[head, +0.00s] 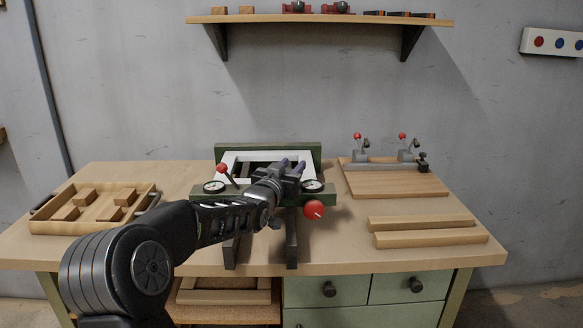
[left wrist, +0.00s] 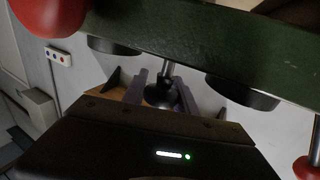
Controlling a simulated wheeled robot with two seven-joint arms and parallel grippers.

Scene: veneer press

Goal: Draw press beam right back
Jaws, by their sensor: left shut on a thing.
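The veneer press stands mid-bench, with a green back bar (head: 268,151), a white frame (head: 232,160) and a green front beam (head: 236,197). The beam carries two round dials and red-knobbed levers. My left gripper (head: 290,170) reaches over the beam between the dials. In the left wrist view the gripper (left wrist: 162,88) is shut around a dark post or handle (left wrist: 166,75) beside the green beam (left wrist: 190,42). Its fingers hide part of that handle. My right gripper is in neither view.
A wooden tray of blocks (head: 40,222) is at the left. A board with toggle clamps (head: 395,184) and two wooden strips (head: 430,238) lie at the right. Dark rails (head: 291,245) reach to the bench's front edge. A shelf (head: 320,19) hangs above.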

